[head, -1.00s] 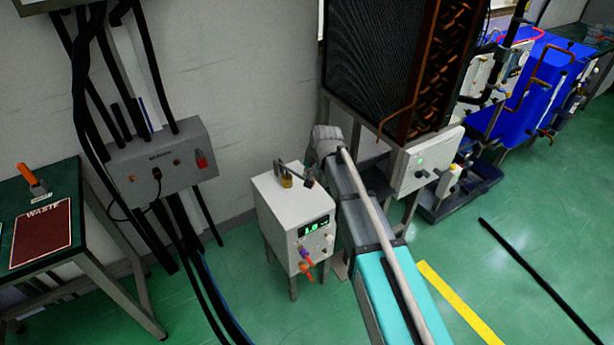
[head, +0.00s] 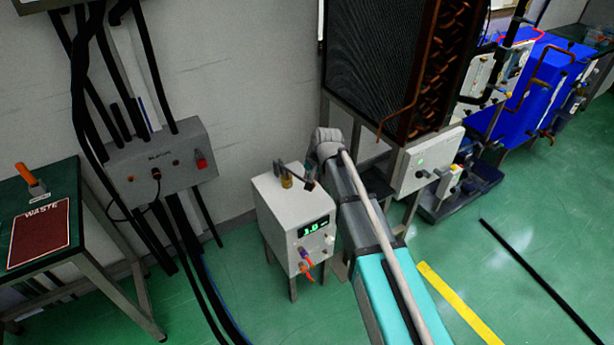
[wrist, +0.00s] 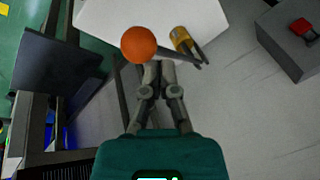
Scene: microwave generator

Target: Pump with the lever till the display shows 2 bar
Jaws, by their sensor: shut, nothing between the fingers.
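The white pump box (head: 278,212) stands on legs in the middle of the head view. Its display (head: 314,228) shows small green digits that look like 1.0. A dark lever (head: 292,170) sits on the box top beside a brass cylinder (head: 287,182). In the wrist view, the lever's orange ball knob (wrist: 138,44) is just above and left of my gripper (wrist: 161,68). The lever rod (wrist: 178,57) runs right past the fingertips, near the brass cylinder (wrist: 182,40). My gripper is shut and empty. Whether it touches the rod I cannot tell. My arm mostly hides it in the head view.
A grey wall box (head: 160,160) with hanging black cables is left of the pump. A rack with a finned panel (head: 375,65) and a white control box (head: 425,165) stand close behind my arm. A green table (head: 70,215) is far left. Green floor at right is mostly free.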

